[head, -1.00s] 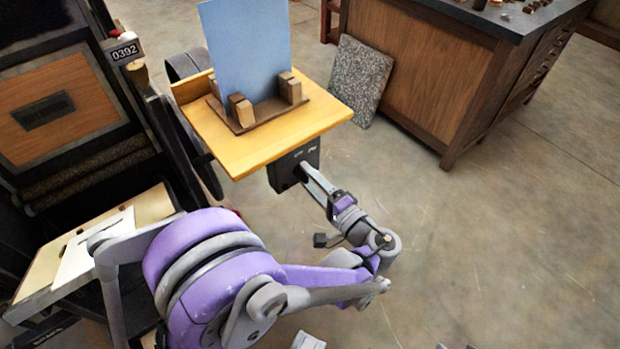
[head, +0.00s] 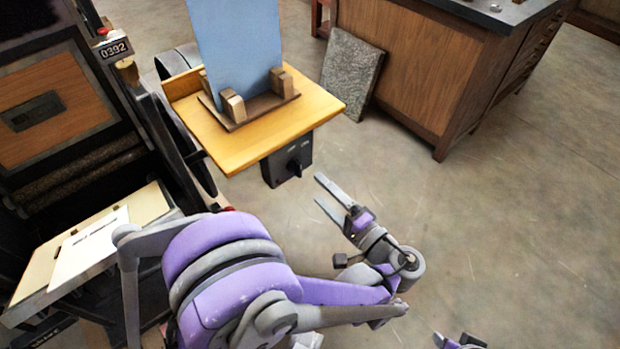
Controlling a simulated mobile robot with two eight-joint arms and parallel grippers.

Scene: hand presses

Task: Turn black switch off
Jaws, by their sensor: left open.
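The black switch (head: 295,167) is a small dark knob on the front of a black box (head: 274,172) under the edge of a yellow wooden shelf (head: 240,152). Its exact setting is too small to tell. My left gripper (head: 320,188) is open and empty, in front of and to the right of the switch. Its two grey fingers point toward the box, with a clear gap to the switch. Part of my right gripper (head: 460,342) shows at the bottom edge; its jaws cannot be made out.
A blue panel (head: 238,45) stands in wooden blocks on the shelf. A dark press (head: 60,110) with a 0392 tag stands at the left, with a paper (head: 88,245) on its board. A speckled slab (head: 350,75) leans on a wooden cabinet (head: 410,65). The floor at right is clear.

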